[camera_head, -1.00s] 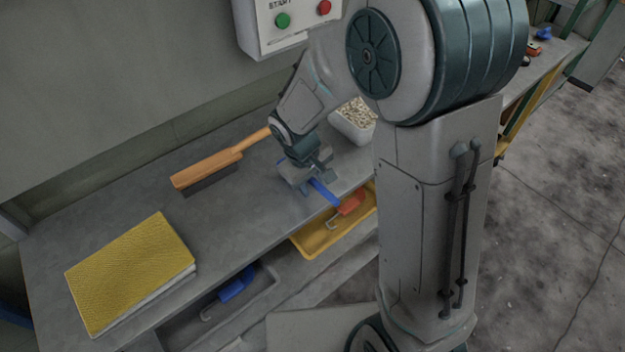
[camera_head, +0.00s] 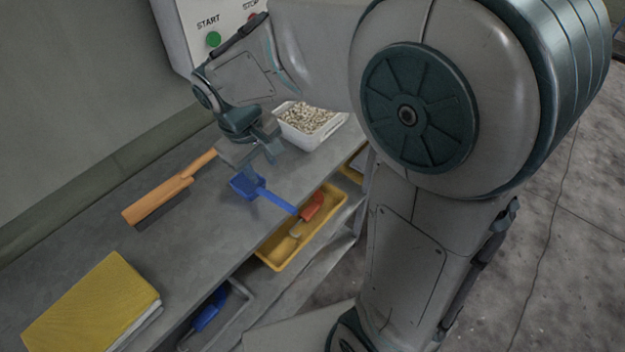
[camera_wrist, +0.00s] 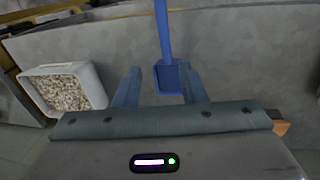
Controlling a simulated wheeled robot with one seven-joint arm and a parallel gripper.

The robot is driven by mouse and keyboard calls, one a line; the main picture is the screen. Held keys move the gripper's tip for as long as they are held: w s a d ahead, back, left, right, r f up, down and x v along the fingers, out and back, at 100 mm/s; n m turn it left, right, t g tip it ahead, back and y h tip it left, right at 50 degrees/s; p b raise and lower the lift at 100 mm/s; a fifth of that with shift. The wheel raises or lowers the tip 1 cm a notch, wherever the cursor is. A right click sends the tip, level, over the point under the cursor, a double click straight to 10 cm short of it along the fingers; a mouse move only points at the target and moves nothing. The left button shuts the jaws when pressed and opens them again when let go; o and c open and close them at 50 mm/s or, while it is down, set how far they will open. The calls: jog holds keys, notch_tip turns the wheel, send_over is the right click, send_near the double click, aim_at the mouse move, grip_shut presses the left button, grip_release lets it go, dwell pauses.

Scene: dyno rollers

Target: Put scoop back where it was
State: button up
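The blue scoop (camera_head: 262,190) lies on the grey bench top, its handle pointing toward the bench's front edge. In the wrist view the scoop (camera_wrist: 168,76) shows its pan just ahead of my gripper and its handle running away. My gripper (camera_head: 262,155) is above the bench, just behind the scoop's pan. In the wrist view my gripper (camera_wrist: 158,82) has its fingers spread apart, with the pan near the right finger. Nothing is clasped between the fingers. Whether a finger touches the pan cannot be told.
A white tub of pale pellets (camera_head: 310,122) stands beside my gripper. An orange-handled brush (camera_head: 165,190) and a yellow book-like pad (camera_head: 90,310) lie to the left. Below the front edge are a yellow tray (camera_head: 275,258) with a red-handled tool and a grey bin with a blue-handled tool (camera_head: 210,310).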

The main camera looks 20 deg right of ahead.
jog(key=s+d+r+m+t+y, duration=0.1)
jog(key=s+d+r+m, duration=0.1)
jog(key=s+d+m, duration=0.4)
jog(key=s+d, duration=0.5)
jog(key=shift+s+t+y, duration=0.3)
jog(key=shift+y, duration=0.1)
